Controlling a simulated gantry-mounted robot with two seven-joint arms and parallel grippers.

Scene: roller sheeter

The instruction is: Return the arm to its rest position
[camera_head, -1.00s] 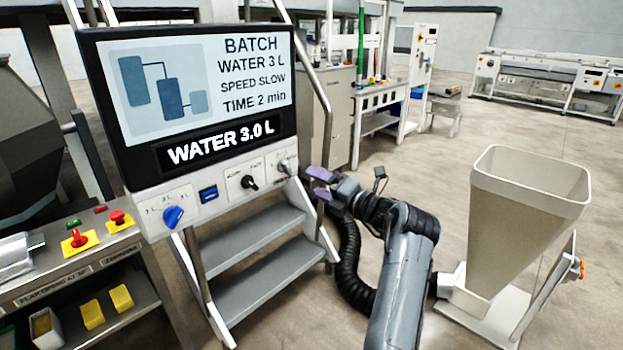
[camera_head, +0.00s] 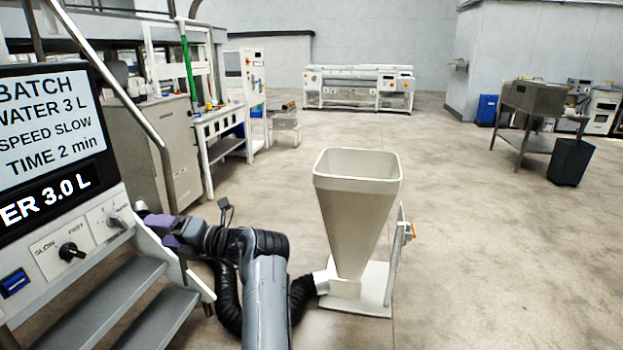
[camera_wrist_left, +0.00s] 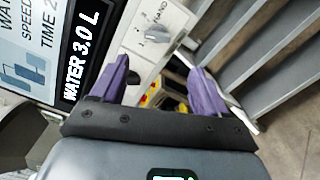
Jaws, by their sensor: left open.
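My left gripper (camera_head: 152,222) has purple fingers and is just right of the control panel's right-hand knob (camera_head: 118,222). In the left wrist view its two fingers (camera_wrist_left: 162,80) are spread apart with nothing between them. That knob (camera_wrist_left: 157,34) shows beyond and between the fingertips, apart from them. My left arm (camera_head: 264,300) reaches up from the bottom of the head view, bent at the wrist. My right gripper is in neither view.
The control panel (camera_head: 45,252) with its screen (camera_head: 45,125) and grey steps (camera_head: 150,318) stands close on the left. A cream hopper (camera_head: 357,215) stands right of my arm. Open concrete floor (camera_head: 480,250) lies to the right. A dark bin (camera_head: 571,163) stands farther back.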

